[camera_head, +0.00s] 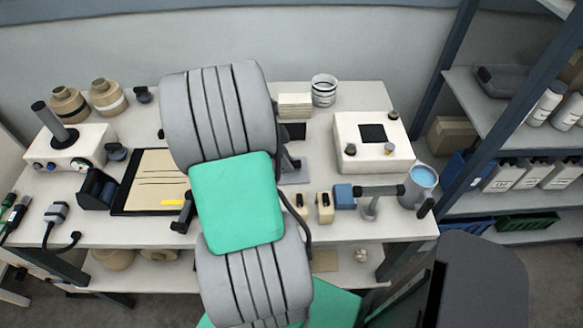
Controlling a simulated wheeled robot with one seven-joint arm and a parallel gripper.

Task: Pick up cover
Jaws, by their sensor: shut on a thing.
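My grey and green arm fills the middle of the view and reaches over the white worktable (330,222). The end of my arm and my gripper are hidden behind its thick grey links, so the jaws and anything in them cannot be seen. I cannot identify the cover with certainty. A white box (350,128) with a black square on top stands at the right of the table. A small dark flat piece (296,132) lies just right of my arm, partly hidden.
Kraft-coloured spools (107,98) stand at the back left, near a white device with a post (66,150). A clipboard (150,170) lies left of my arm. A cup with blue content (420,182) stands near the right edge. Shelves (500,125) rise at the right.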

